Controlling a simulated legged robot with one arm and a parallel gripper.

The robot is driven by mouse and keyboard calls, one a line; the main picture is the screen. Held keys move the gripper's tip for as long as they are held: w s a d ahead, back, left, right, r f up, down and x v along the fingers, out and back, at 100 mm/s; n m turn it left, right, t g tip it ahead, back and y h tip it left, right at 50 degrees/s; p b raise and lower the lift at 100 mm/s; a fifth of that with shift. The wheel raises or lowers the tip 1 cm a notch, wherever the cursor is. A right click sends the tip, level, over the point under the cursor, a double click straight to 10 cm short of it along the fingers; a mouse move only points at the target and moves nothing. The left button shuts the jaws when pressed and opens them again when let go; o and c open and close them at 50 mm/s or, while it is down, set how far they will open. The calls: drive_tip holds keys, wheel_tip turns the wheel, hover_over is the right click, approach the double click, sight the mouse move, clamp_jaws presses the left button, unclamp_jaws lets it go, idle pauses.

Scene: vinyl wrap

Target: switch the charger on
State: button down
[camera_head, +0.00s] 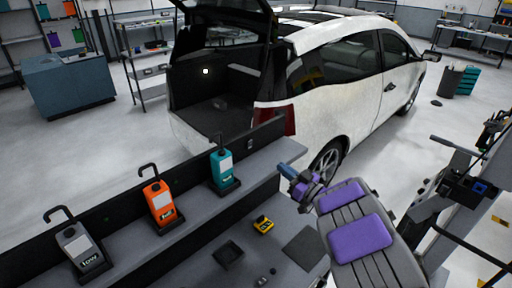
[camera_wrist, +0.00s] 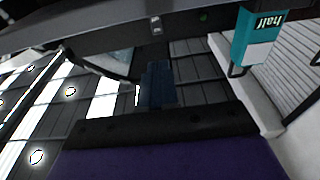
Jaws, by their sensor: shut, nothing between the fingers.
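A dark box-like holder (camera_head: 229,253) lies on the lower bench, with a yellow and black block (camera_head: 263,224) to its right. I cannot tell which item is the charger. A small pale plate (camera_wrist: 155,24) and a green light (camera_wrist: 203,16) are on the dark strip in the wrist view. My gripper (camera_head: 288,171) has blue fingers and is shut and empty, in front of the raised shelf's right end. Its fingers (camera_wrist: 158,85) also show in the wrist view, below the plate and apart from it.
Three hooked units stand on the raised shelf: grey "low" (camera_head: 80,247), orange (camera_head: 159,201) and teal "half" (camera_head: 222,168). The teal unit (camera_wrist: 256,38) is at the upper right in the wrist view. A white car (camera_head: 345,85) with an open hatch stands behind the bench.

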sight(250, 142)
drive_tip(key=x, duration=1.3)
drive_tip(key=shift+w+a, duration=0.1)
drive_tip(key=shift+w, duration=0.1)
drive_tip(key=shift+w+a+r, duration=0.1)
drive_tip(key=shift+w+a, duration=0.1)
drive_tip(key=shift+a, duration=0.15)
drive_tip(key=r+p, duration=0.1)
drive_tip(key=p, duration=0.1)
drive_tip(key=shift+w+a+r+g+h+p, duration=0.1)
drive_tip(key=shift+g+h+p, duration=0.25)
drive_tip(key=shift+g+h, duration=0.05)
drive_tip(key=shift+f+b, duration=0.3)
drive_tip(key=shift+b, duration=0.1)
